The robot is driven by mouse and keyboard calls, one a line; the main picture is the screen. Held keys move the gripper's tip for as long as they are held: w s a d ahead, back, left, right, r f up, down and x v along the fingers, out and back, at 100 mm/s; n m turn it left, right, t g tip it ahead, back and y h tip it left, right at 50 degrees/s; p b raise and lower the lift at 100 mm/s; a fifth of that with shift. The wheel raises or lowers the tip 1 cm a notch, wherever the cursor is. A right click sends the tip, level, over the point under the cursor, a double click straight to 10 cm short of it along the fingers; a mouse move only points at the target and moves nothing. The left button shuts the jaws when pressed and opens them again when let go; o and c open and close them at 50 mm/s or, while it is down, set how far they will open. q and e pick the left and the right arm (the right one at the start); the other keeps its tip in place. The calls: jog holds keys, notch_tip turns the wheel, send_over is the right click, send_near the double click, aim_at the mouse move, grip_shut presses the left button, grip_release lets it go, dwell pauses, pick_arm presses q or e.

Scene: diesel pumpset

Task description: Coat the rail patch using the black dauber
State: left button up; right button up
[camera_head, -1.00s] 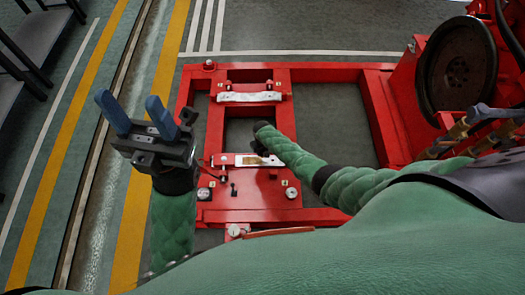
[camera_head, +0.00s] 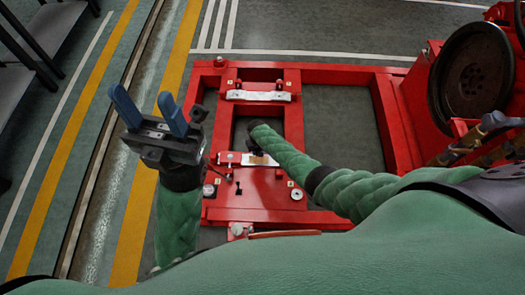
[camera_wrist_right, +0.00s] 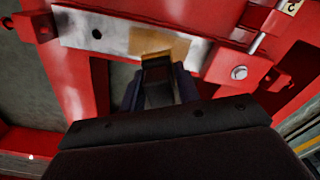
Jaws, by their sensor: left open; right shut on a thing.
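The black dauber (camera_wrist_right: 158,88) is held in my right gripper (camera_wrist_right: 160,78), which is shut on it. Its dark end is at the lower edge of the tan-brown patch (camera_wrist_right: 165,45) on a silver rail (camera_wrist_right: 85,32); I cannot tell whether it touches. In the head view the near rail (camera_head: 231,158) lies across the red frame, and my right forearm and gripper partly hide the rail and patch. My left gripper (camera_head: 148,112) is open and empty, its blue fingers pointing up, left of the red frame.
The red frame (camera_head: 345,76) has open gaps showing grey floor. A second silver rail (camera_head: 258,96) lies farther back. A large dark flywheel (camera_head: 472,70) stands at the right. Small knobs and bolts sit near the near rail.

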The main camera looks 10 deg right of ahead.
jog(key=w+a+b, duration=0.1)
jog(key=a, duration=0.5)
jog(key=shift+w+b, duration=0.35)
